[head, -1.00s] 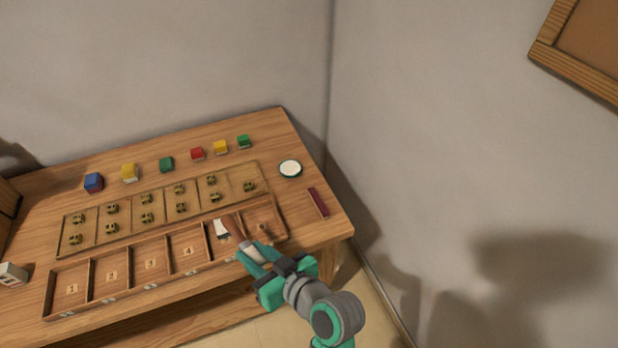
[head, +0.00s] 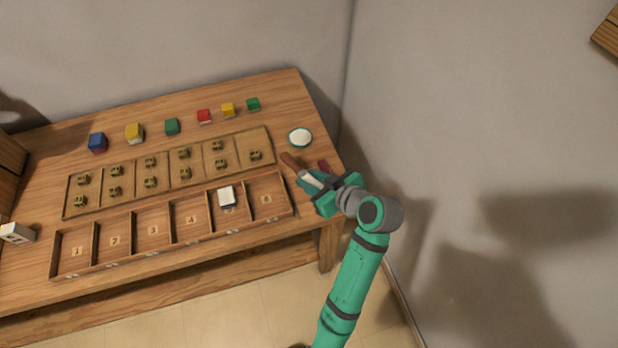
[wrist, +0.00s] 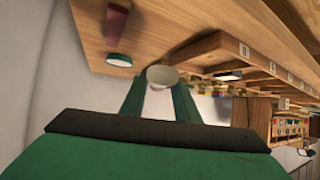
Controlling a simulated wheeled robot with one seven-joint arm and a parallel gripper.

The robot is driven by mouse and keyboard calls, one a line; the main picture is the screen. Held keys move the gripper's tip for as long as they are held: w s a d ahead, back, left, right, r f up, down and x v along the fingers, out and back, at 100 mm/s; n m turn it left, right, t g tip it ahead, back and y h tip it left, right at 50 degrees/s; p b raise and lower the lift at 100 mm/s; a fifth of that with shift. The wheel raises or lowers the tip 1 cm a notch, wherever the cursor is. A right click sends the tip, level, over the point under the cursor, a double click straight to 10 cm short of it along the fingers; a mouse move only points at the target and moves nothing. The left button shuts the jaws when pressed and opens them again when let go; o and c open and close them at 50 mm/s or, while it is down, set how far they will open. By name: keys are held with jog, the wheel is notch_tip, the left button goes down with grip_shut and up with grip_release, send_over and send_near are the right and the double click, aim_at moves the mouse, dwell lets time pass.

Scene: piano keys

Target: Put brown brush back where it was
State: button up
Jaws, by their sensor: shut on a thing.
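My gripper (head: 318,188) is shut on the brown brush (head: 293,162), above the right end of the wooden table. The brush has a brown end pointing up and left and a pale part near the fingers. In the wrist view a pale rounded end (wrist: 161,75), seemingly the brush's, shows between the two green fingers. A dark red bar (head: 323,166) lies on the table just beyond my gripper, partly hidden by it. I cannot tell the exact height of the brush above the table.
A white round dish (head: 300,138) with a green rim is behind the brush. A numbered wooden tray (head: 93,249) runs along the table front, with a white block (head: 227,196) in one compartment. A divided board (head: 134,183) with small brass pieces and several coloured blocks (head: 172,127) lie behind.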

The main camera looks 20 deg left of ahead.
jog(key=shift+a+f, duration=0.1)
jog(key=shift+f, duration=3)
jog(key=shift+f, duration=0.2)
